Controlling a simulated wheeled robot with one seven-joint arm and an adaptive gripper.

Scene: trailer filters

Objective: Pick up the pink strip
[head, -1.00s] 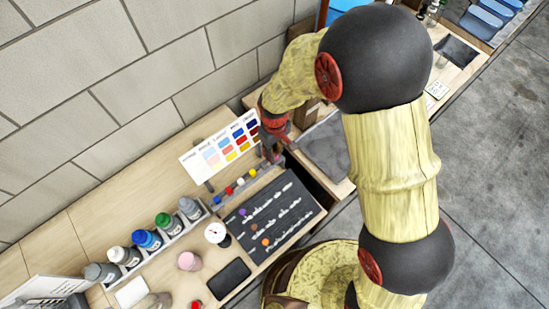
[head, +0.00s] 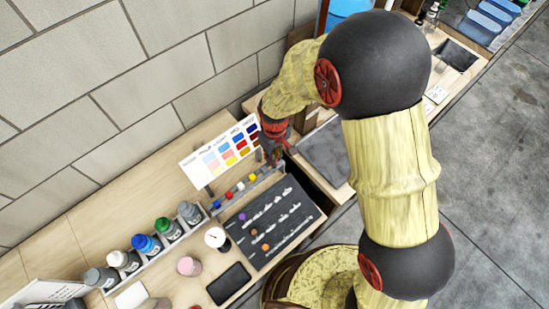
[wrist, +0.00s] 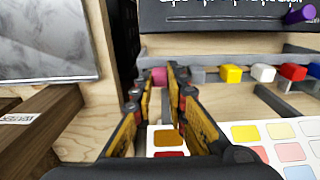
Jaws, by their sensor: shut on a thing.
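The pink strip (wrist: 158,76) shows in the wrist view as a small pink block at the left end of a row of coloured strips. My gripper (wrist: 162,84) is shut on it, with a fingertip on each side. Most of the strip is hidden by the fingers. In the head view my gripper (head: 271,157) points down at the right end of the strip rack (head: 223,209); the pink strip cannot be made out there.
Yellow (wrist: 231,73), white (wrist: 263,72), red (wrist: 293,71) and blue (wrist: 315,70) strips stand beside it in the rack. A dark board (head: 290,218) with small pieces lies in front. Bottles (head: 146,244) line the left.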

